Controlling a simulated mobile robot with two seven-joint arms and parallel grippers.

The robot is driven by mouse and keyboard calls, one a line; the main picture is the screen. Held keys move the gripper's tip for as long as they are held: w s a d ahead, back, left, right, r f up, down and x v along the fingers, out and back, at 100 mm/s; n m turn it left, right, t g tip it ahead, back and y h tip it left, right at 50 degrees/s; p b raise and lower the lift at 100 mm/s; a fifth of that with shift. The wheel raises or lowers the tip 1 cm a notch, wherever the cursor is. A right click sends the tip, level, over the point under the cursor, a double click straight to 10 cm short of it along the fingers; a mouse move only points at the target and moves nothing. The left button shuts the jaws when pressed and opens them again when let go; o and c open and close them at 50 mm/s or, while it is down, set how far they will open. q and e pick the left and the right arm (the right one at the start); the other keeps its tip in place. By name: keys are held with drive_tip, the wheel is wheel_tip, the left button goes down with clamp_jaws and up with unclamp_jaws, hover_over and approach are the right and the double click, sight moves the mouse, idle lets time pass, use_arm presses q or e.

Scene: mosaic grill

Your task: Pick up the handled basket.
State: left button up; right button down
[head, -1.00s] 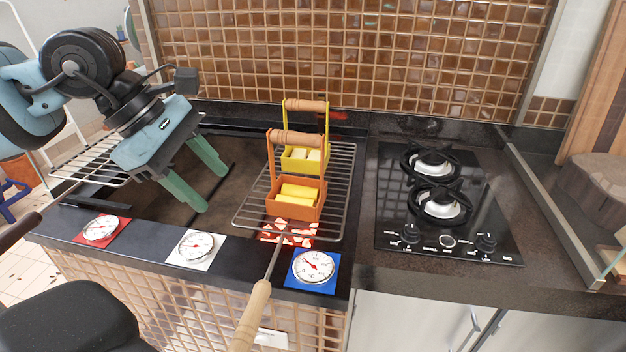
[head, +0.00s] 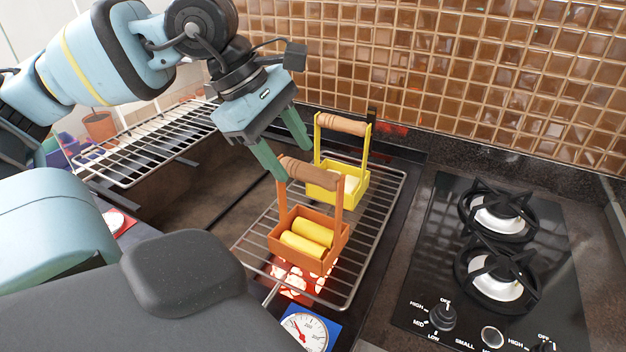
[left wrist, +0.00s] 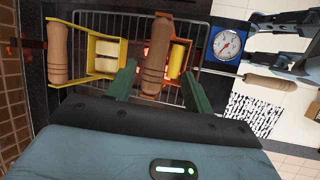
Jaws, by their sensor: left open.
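Two handled baskets stand on a wire grate. The orange basket (head: 309,245) is nearer and holds yellow rolls. Its wooden handle (head: 309,172) is raised on two uprights. The yellow basket (head: 333,187) stands behind it, also with a raised wooden handle and pale pieces inside. My left gripper (head: 294,163) is open and empty, its green fingers close to the orange basket's handle. In the left wrist view the orange basket's handle (left wrist: 157,45) appears between the open fingers, with the yellow basket (left wrist: 104,54) left of them. My right gripper is not identifiable.
Glowing coals (head: 297,284) lie under the grate (head: 372,243). A dial on a blue plate (head: 310,332) is at the front edge. A black hob (head: 480,290) lies to the right. An empty rack (head: 145,143) is at the left. The tiled wall (head: 470,70) rises behind.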

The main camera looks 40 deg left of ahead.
sight(313, 184)
use_arm(q)
drive_tip(key=shift+w+x, duration=0.15)
drive_tip(key=shift+x, duration=1.7)
drive_tip(key=shift+w+x, duration=0.1)
drive_tip(key=shift+x, duration=1.75)
drive_tip(key=shift+f+b, duration=0.2)
drive_tip(key=shift+b, duration=0.2)
clamp_jaws()
